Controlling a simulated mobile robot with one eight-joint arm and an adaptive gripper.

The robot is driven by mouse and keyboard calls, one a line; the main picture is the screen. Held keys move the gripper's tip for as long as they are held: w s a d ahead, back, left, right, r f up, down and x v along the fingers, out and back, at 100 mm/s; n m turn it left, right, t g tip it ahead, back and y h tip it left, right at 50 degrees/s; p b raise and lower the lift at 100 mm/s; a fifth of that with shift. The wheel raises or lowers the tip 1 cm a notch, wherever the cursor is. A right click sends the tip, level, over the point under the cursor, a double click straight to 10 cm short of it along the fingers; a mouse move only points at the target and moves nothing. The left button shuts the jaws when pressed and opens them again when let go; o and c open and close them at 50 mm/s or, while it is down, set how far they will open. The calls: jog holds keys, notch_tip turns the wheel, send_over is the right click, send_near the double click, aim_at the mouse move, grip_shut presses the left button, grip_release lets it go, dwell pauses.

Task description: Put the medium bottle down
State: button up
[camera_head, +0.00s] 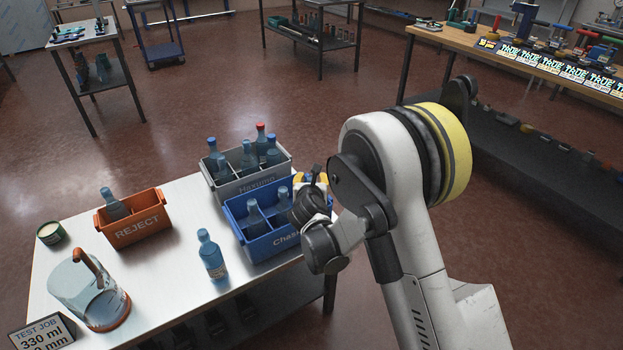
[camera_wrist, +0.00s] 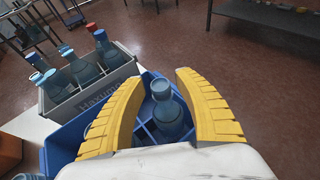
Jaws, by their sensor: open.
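My gripper (camera_head: 311,181) is over the right end of the blue crate (camera_head: 259,245), which stands on the metal table. In the wrist view, the two yellow fingers of my gripper (camera_wrist: 161,77) are spread apart. A blue-grey bottle with a blue cap (camera_wrist: 168,113) stands upright in a compartment of the blue crate (camera_wrist: 66,138), between the fingers, with a gap on both sides. In the head view my gripper and arm hide that end of the crate. Other bottles (camera_head: 253,212) stand in the blue crate. I cannot tell by size which bottle is the medium one.
A grey crate (camera_head: 226,190) with several bottles, one red-capped, stands behind the blue crate. A lone bottle (camera_head: 211,254) stands on the table (camera_head: 170,262). An orange REJECT crate (camera_head: 139,230) holds one bottle. A clear jug-like vessel (camera_head: 85,292) and a sign (camera_head: 42,333) are at front left.

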jog(key=p+v, duration=0.3)
jog(key=v, duration=0.9)
jog(key=s+d+r+m+g+h, duration=0.1)
jog(key=s+d+r+m+g, duration=0.15)
jog(key=d+r+m, duration=0.45)
jog(key=s+d+r+m+g, duration=0.1)
jog(key=s+d+r+m, duration=0.3)
jog(key=d+m, duration=0.45)
jog(key=s+d+r+m+g, duration=0.1)
jog(key=s+d+m, duration=0.2)
jog(key=s+m, duration=0.7)
jog(key=s+d+r+m+g+y, duration=0.1)
jog(key=s+d+m+g, duration=0.1)
jog(key=s+m, duration=0.8)
jog(key=shift+s+d+r, duration=0.35)
jog(key=shift+s+d, duration=0.05)
jog(key=shift+d, duration=0.15)
jog(key=shift+m, duration=0.25)
